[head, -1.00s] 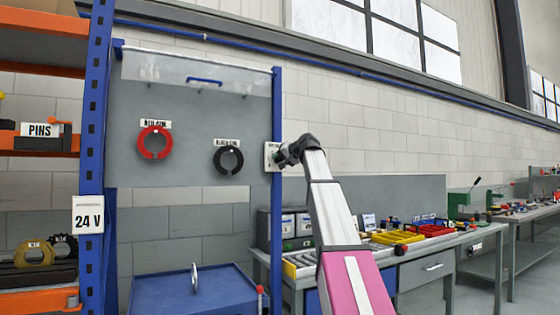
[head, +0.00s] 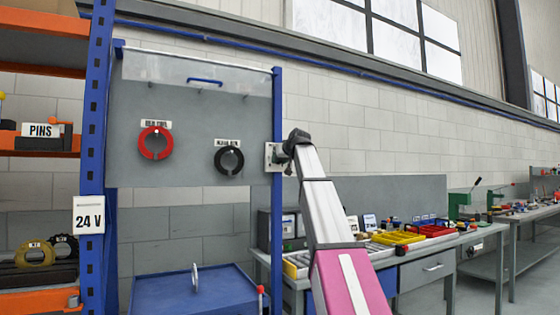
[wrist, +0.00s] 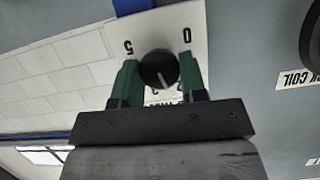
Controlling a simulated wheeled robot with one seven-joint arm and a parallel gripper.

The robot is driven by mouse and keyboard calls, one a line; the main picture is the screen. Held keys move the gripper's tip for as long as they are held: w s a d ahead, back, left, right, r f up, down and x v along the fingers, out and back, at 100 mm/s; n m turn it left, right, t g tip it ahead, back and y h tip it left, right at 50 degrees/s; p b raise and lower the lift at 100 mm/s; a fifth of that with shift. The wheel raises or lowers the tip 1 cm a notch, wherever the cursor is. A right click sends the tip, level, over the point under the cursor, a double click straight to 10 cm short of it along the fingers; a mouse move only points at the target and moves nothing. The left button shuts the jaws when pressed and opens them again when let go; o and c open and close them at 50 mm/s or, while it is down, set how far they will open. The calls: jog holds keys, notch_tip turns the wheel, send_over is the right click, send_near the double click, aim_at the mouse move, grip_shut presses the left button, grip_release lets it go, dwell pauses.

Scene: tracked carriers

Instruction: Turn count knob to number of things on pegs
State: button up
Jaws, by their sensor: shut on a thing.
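A dark round knob (wrist: 158,72) with a pale pointer line sits on a white dial plate (wrist: 172,25), with 5 and 0 readable upside down. The pointer points down and slightly right in the wrist view; the digits there are partly hidden by my gripper. My gripper (wrist: 159,64) is shut on the knob, a green finger on either side. In the head view the dial plate (head: 270,156) is on the blue post. A red coil (head: 146,144) and a black coil (head: 219,160) each hang on a peg of the grey board (head: 190,125), under labels.
A clear panel with a blue handle (head: 205,81) covers the board's top, with several bare pegs behind it. A blue cabinet (head: 160,292) stands below. At right is a workbench with a yellow tray (head: 398,238); at left are orange shelves (head: 40,143).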

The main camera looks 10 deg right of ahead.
jog(key=shift+a+n+t+h, duration=0.1)
jog(key=shift+n+t+h, duration=0.2)
jog(key=shift+n+h, duration=0.4)
jog(key=o, duration=0.9)
jog(key=shift+o, duration=0.2)
jog(key=shift+s, duration=0.1)
jog(key=v, duration=1)
jog(key=shift+s+d+r, duration=0.15)
jog(key=shift+s+d, duration=0.05)
jog(key=shift+s, duration=0.1)
